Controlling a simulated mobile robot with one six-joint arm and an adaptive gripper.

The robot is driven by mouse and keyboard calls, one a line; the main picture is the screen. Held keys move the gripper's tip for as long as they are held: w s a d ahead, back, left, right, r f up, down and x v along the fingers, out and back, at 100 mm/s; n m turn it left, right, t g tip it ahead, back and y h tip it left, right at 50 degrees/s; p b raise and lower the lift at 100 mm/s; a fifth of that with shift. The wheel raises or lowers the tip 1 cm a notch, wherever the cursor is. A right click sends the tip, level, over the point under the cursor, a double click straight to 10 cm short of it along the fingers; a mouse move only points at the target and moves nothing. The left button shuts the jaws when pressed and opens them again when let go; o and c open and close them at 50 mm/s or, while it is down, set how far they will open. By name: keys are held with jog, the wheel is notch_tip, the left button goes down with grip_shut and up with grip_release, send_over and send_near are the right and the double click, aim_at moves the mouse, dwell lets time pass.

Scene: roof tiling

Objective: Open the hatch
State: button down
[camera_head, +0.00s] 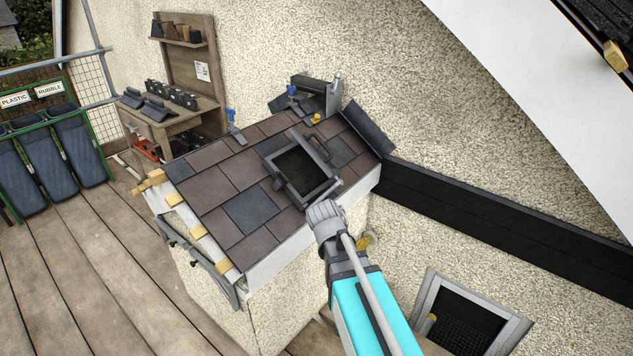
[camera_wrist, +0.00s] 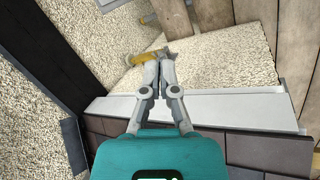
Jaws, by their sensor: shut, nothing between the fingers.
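The hatch (camera_head: 303,172) is a dark-framed pane set in the small tiled roof. It has a dark curved handle (camera_head: 319,148) along its upper right side. The hatch looks closed or nearly so; I cannot tell whether it is slightly raised. My gripper (camera_wrist: 160,64) has its fingers together and empty in the wrist view. They reach across the white roof edge, with their tips near a yellow and grey fitting by the wall (camera_wrist: 148,57). In the head view my wrist is just below the hatch's lower right corner. The hatch is not clearly visible in the wrist view.
Roof tiles (camera_head: 215,187) surround the hatch. Blue and yellow clamps and a grey tool stand at the roof's top edge. A workbench (camera_head: 165,118) stands behind left, bins (camera_head: 75,150) further left. A dark beam (camera_head: 480,212) runs along the wall at right.

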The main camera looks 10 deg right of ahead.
jog(key=w+a+r+n+t+h+b, duration=0.1)
jog(key=w+a+n+t+h+b, duration=0.3)
jog(key=w, duration=0.5)
jog(key=w+a+r+n+t+h+b, duration=0.1)
jog(key=w+a+n+t+h+b, duration=0.3)
jog(key=w+n+b, duration=0.4)
jog(key=w+a+r+n+t+h, duration=0.2)
jog(key=w+a+r+n, duration=0.1)
jog(key=a, duration=0.3)
jog(key=shift+w+a+r+t+h, duration=0.2)
jog(key=shift+w+a+t+h, duration=0.15)
jog(key=shift+w, duration=0.4)
jog(key=p, duration=0.2)
send_near(321, 158)
jog(key=d+f, duration=0.2)
jog(key=d, duration=0.1)
jog(key=shift+s+d+r+p, duration=0.2)
jog(key=shift+d+p, duration=0.1)
jog(key=shift+d, duration=0.2)
jog(key=shift+s+d+r+p, duration=0.2)
jog(key=shift+d+p, duration=0.05)
jog(key=shift+d, duration=0.25)
